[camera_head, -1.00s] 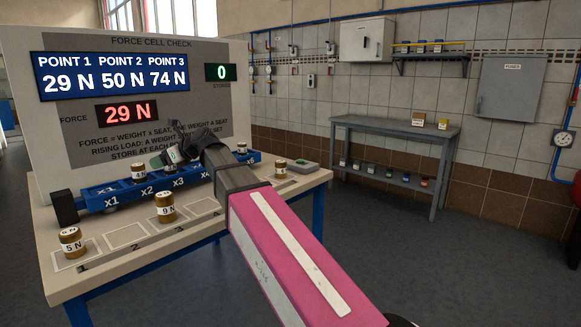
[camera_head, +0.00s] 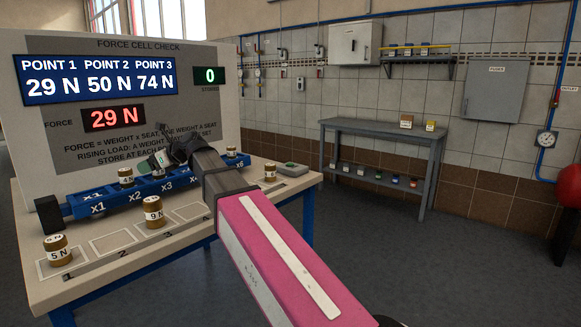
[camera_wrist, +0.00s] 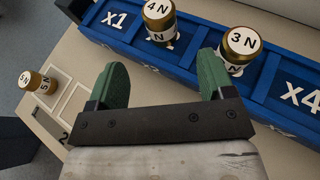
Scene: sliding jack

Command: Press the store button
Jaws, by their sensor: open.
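The store button, seemingly the small grey box with a green top (camera_head: 291,169), sits on the table's right end. The board (camera_head: 190,100) reads points 29 N, 50 N and 74 N, force 29 N in red, and 0 stored. My gripper (camera_head: 162,158) is open above the blue beam (camera_head: 75,206), left of the button. In the wrist view my gripper (camera_wrist: 160,72) has green fingers apart with nothing between them. A 4 N weight (camera_wrist: 159,20) and a 3 N weight (camera_wrist: 240,46) stand on the beam ahead. The button is outside the wrist view.
A 5 N weight (camera_head: 57,249) and a 9 N weight (camera_head: 153,212) stand along the table's front. Another weight (camera_head: 270,171) stands just left of the button. A weight (camera_head: 231,152) sits toward the beam's right end. A grey bench (camera_head: 375,128) stands behind.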

